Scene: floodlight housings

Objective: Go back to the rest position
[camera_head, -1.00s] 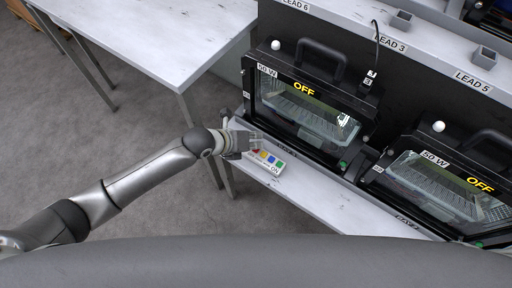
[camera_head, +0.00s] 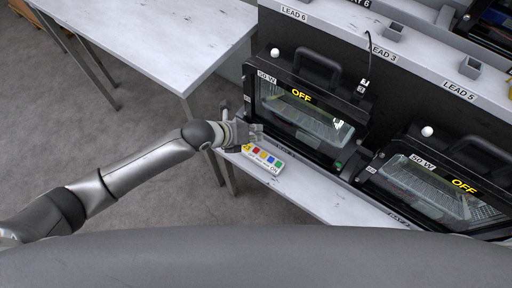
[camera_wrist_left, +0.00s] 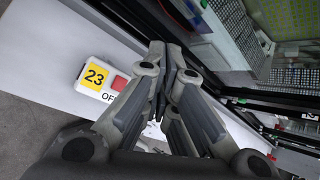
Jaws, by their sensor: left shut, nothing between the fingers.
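My left gripper (camera_head: 256,133) is at the left end of the bench, just above and behind a white switch box (camera_head: 262,159) with coloured buttons. It is shut and empty. In the left wrist view the fingertips (camera_wrist_left: 167,62) meet, and the white box with a yellow "23" label and a red button (camera_wrist_left: 103,80) lies behind and to the left of them. A floodlight housing (camera_head: 306,110) marked "50 W" and "OFF" stands close to the right of the gripper. My right gripper is not in view.
A second floodlight housing (camera_head: 440,185), also reading "OFF", stands to the right. A shelf with lead labels (camera_head: 405,60) runs behind both. A white table (camera_head: 150,40) stands at the upper left. Grey floor (camera_head: 130,150) is open around my left arm.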

